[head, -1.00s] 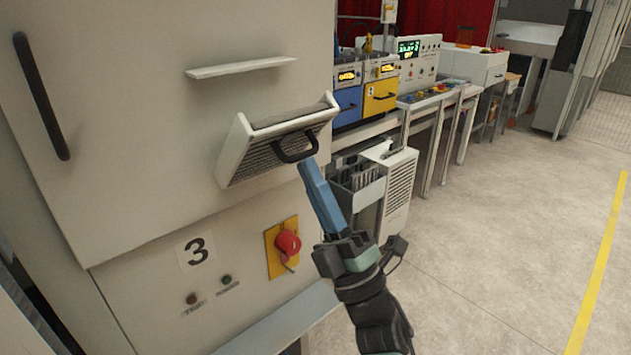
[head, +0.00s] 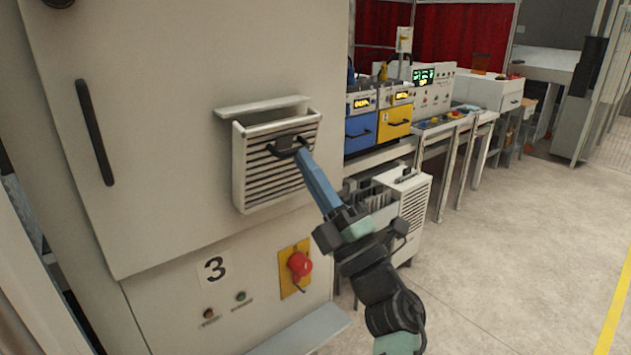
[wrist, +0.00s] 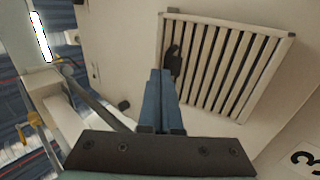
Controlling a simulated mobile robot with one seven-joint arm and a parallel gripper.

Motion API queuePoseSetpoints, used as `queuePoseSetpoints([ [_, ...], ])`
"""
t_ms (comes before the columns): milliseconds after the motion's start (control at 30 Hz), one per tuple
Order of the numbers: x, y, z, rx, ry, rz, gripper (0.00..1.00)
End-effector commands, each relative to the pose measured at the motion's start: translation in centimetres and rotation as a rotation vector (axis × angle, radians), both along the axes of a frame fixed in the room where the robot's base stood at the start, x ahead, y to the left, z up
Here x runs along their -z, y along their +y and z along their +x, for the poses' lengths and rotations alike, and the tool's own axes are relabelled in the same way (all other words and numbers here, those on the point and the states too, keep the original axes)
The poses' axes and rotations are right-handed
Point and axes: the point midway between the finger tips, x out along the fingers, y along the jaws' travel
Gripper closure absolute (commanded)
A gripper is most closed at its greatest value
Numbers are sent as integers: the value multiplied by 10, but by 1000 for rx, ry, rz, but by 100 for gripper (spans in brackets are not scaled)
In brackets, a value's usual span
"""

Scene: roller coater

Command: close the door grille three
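In the wrist view the grille (wrist: 225,65) fills the upper right. My gripper (head: 301,153) has its blue fingers together at the right side of the handle, touching or very near it. In the wrist view the fingers (wrist: 160,74) look shut with nothing seen between them; the handle shows just beyond the tips.
A small ledge (head: 262,107) juts out above the grille. Below are a red knob on a yellow plate (head: 299,265) and a lower shelf (head: 302,333). A long dark handle (head: 96,132) is at left. A white rack unit (head: 410,205) stands right of the cabinet; the floor further right is clear.

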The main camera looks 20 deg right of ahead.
Motion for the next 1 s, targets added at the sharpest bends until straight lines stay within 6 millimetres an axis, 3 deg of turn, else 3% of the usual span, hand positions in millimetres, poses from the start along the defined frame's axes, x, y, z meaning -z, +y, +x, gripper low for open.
queuePoseSetpoints([
  [500, -18, 9, 23, -1, -1, 0, 100],
  [1000, -23, 11, 31, -1, 0, 1, 100],
])
